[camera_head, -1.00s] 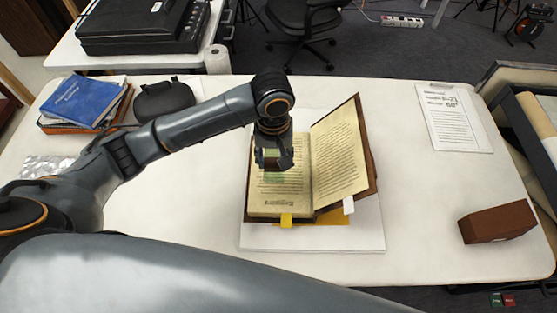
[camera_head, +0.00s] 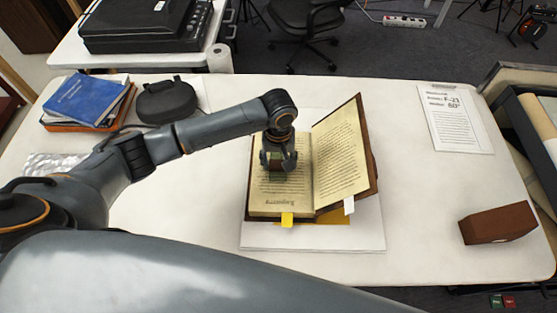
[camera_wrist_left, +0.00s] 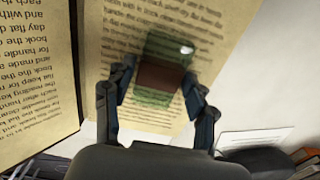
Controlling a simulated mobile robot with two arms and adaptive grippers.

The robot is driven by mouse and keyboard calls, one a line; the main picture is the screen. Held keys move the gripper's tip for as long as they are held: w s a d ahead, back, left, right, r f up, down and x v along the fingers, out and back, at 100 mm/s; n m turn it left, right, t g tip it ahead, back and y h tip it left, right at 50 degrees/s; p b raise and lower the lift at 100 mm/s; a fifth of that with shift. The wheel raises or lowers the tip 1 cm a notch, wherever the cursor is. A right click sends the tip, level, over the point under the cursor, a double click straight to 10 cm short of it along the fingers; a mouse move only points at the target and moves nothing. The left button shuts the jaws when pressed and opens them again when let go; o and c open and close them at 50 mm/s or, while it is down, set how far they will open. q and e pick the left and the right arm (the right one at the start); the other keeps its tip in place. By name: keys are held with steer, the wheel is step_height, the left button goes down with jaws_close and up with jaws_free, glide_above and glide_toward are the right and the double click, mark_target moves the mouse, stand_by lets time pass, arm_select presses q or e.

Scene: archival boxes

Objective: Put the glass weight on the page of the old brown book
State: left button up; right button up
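The old brown book (camera_head: 369,160) lies open on a white board (camera_head: 345,237), its right-hand leaves raised at a slant. My left gripper (camera_head: 279,163) points down over the left-hand page (camera_head: 268,200). It is shut on the glass weight (camera_head: 278,177), a green clear block with a brown band. In the left wrist view the fingers (camera_wrist_left: 160,90) stand at both sides of the weight (camera_wrist_left: 165,77), with the printed page behind it. The gripper hides part of the weight in the head view. I cannot tell whether its underside touches the page. My right gripper is not in view.
A brown box (camera_head: 497,222) and a printed sheet (camera_head: 455,118) lie at right. Blue books (camera_head: 88,98) and a dark case (camera_head: 165,101) lie at left.

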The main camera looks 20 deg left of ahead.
mark_target(279, 164)
arm_select(q)
steer(key=shift+o, duration=0.2)
step_height(279, 164, up, 12)
stand_by(0.6)
stand_by(0.4)
